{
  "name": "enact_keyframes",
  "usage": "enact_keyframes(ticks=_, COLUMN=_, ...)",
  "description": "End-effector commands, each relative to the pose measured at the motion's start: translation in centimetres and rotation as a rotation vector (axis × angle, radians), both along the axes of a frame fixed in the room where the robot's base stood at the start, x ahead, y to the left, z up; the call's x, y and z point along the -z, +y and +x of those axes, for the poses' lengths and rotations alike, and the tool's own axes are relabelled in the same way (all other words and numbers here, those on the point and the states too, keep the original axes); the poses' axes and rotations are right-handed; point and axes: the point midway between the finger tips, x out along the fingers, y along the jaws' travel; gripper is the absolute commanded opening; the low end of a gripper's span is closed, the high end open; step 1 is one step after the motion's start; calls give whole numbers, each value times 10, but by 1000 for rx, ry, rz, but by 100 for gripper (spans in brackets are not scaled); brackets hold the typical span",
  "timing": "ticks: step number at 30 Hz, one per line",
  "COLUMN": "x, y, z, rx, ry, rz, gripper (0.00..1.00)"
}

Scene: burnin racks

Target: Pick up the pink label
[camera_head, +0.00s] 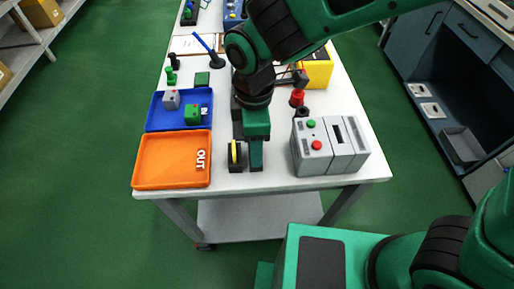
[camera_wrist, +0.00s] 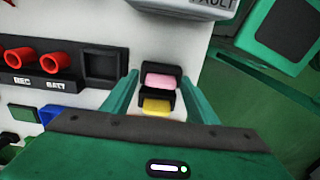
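The pink label (camera_wrist: 160,81) lies in a small black holder (camera_wrist: 158,69) in the wrist view, with a yellow label (camera_wrist: 156,105) beside it, nearer my gripper's palm. My gripper (camera_wrist: 160,80) is open, with one green finger on each side of the holder and a visible gap to the labels. In the head view my gripper (camera_head: 247,160) points down at the table's front part, between the orange tray and the grey box. A yellow patch (camera_head: 234,152) in the black holder shows beside the fingers there. The pink label is hidden in that view.
An orange tray (camera_head: 150,180) marked OUT stands left, with a blue tray (camera_head: 152,123) holding small blocks behind it. A grey box (camera_head: 349,164) with green and red buttons is close on the right. In the wrist view, red round parts (camera_wrist: 54,61) sit beside an empty black socket (camera_wrist: 103,65).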

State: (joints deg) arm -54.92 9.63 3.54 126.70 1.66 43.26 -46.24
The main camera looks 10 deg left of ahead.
Motion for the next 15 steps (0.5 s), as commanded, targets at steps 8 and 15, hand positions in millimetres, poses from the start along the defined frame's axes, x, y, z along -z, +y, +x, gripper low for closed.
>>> enact_keyframes(ticks=8, x=0, y=0, z=0, rx=0, ry=0, rz=0, gripper=16)
enact_keyframes(ticks=15, x=-2, y=0, z=0, rx=1, ry=0, rz=0, gripper=16)
